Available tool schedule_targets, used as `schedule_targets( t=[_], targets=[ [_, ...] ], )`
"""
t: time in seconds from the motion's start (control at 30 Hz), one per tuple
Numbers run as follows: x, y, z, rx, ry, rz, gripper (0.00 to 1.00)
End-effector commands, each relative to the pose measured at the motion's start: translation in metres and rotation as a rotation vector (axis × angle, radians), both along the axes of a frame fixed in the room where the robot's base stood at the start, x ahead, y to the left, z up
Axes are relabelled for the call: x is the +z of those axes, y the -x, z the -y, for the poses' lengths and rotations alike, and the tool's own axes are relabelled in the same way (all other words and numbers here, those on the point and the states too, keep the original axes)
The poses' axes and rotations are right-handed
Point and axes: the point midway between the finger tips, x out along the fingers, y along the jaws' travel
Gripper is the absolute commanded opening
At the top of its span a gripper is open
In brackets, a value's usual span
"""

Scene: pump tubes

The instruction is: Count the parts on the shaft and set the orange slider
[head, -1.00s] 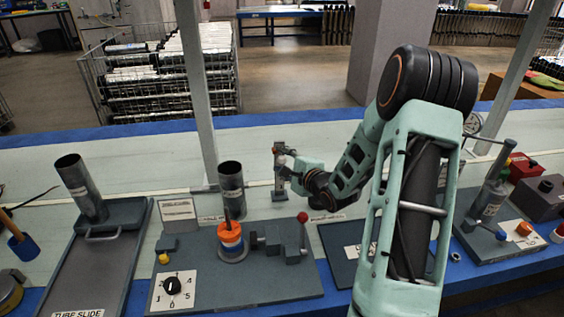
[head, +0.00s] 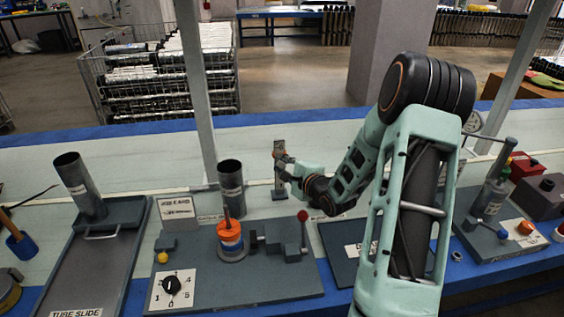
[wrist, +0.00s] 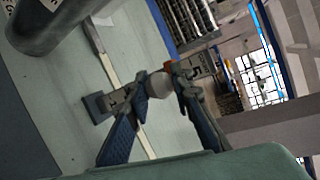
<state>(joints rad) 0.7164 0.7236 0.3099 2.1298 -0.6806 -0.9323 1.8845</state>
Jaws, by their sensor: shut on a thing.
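My gripper (head: 282,162) is at a grey upright post (head: 279,188) at the back of the bench. In the wrist view my gripper (wrist: 163,80) has its two dark blue fingers closed on a pale rounded knob (wrist: 159,86) beside the grey post. The post's square base shows there (wrist: 97,107).
A dark tube (head: 231,184) stands behind the stack. A numbered dial (head: 172,286), a yellow button (head: 162,257) and a red-knobbed lever (head: 303,216) are on the board. A tube slide (head: 90,262) lies left. An orange knob (head: 525,228) is at the far right.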

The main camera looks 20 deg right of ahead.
Motion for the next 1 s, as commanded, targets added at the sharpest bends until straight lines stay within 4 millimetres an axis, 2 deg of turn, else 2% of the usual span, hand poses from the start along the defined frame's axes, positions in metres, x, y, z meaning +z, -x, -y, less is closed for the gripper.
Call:
schedule_targets(
  t=[0.03, 0.1, 0.37, 0.4, 0.53, 0.83, 1.0],
  targets=[
    [-0.016, 0.001, 0.0, -0.001, -0.004, -0.007, 0.0],
    [-0.021, 0.001, 0.0, -0.002, -0.004, -0.006, 0.0],
    [-0.019, 0.001, 0.0, -0.002, -0.003, -0.006, 0.0],
    [-0.019, 0.001, 0.0, -0.002, -0.003, -0.006, 0.25],
    [-0.019, 0.001, 0.0, -0.001, -0.002, -0.005, 0.39],
    [-0.018, 0.002, 0.001, -0.001, -0.001, -0.002, 0.39],
    [-0.012, 0.021, 0.004, -0.003, -0.001, -0.003, 0.39]
  ],
)
